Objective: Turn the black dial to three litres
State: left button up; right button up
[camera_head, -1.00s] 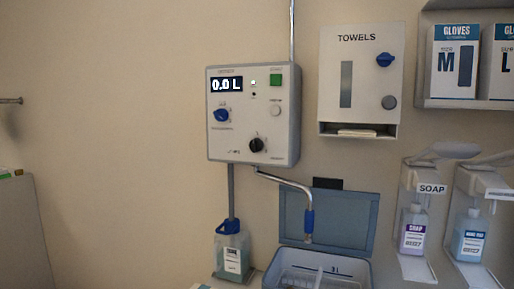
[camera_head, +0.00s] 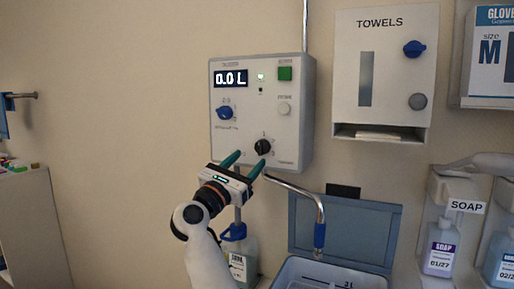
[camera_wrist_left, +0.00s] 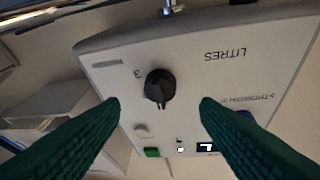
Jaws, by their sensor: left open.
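The black dial (camera_head: 262,147) is on the lower right of the grey wall panel (camera_head: 290,125), whose display (camera_head: 231,78) reads 0.0 L. My left gripper (camera_head: 244,163) is open just below and left of the dial, with its green fingertips pointing up at the panel. In the left wrist view the dial (camera_wrist_left: 160,88) lies ahead between the two spread fingers (camera_wrist_left: 160,105), apart from both. The panel appears turned over there, with a "3" beside the dial and the word LITRES. My right gripper is not in view.
A blue knob (camera_head: 224,113), a green button (camera_head: 285,73) and a pale button (camera_head: 284,109) share the panel. A bent metal spout (camera_head: 305,192) hangs below it, over a lidded blue tub (camera_head: 345,235). A towel dispenser (camera_head: 385,70) is to the right.

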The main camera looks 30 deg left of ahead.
aim_at(258, 150)
pick_arm(q)
jog(key=p+x, duration=0.1)
jog(key=x, duration=0.3)
jog(key=shift+w+r, duration=0.25)
jog(key=shift+w, duration=0.3)
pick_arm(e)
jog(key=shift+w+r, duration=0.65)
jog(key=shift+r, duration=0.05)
pick_arm(q)
jog(key=c, duration=1)
